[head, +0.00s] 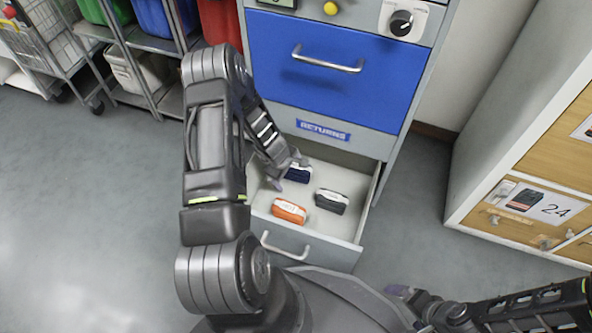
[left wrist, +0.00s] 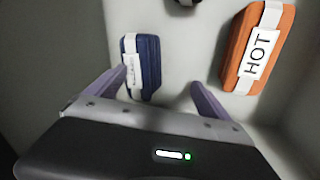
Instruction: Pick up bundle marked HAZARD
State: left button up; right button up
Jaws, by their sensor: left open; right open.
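The open drawer (head: 345,258) holds a navy bundle (head: 299,174), an orange bundle (head: 289,211) and a dark grey bundle (head: 331,202), each with a white band. In the left wrist view the orange bundle (left wrist: 270,30) has a label reading HOT. The navy bundle (left wrist: 150,68) has a white label too blurred to read. No HAZARD marking is legible. My left gripper (head: 291,166) is open and empty inside the drawer at the navy bundle. Its fingers show in the left wrist view (left wrist: 158,85), the left one nearest the navy bundle. My right gripper (head: 408,307) is open and empty, outside the drawer.
The cabinet above has a blue drawer front (head: 330,75), a RETURNS label (head: 323,130) and a dial (head: 401,22). A wooden locker (head: 540,205) numbered 24 stands at the right. Shelves with bins (head: 155,20) and a wire cart (head: 50,35) stand at the upper left. The floor left is clear.

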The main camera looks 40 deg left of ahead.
aim_at(294, 167)
pick_arm(q)
jog(key=shift+w, duration=2)
jog(key=b+x, duration=0.1)
jog(key=x, duration=0.2)
jog(key=shift+s+a, duration=0.1)
jog(key=shift+s, duration=0.1)
jog(key=shift+c, duration=0.5)
grip_shut()
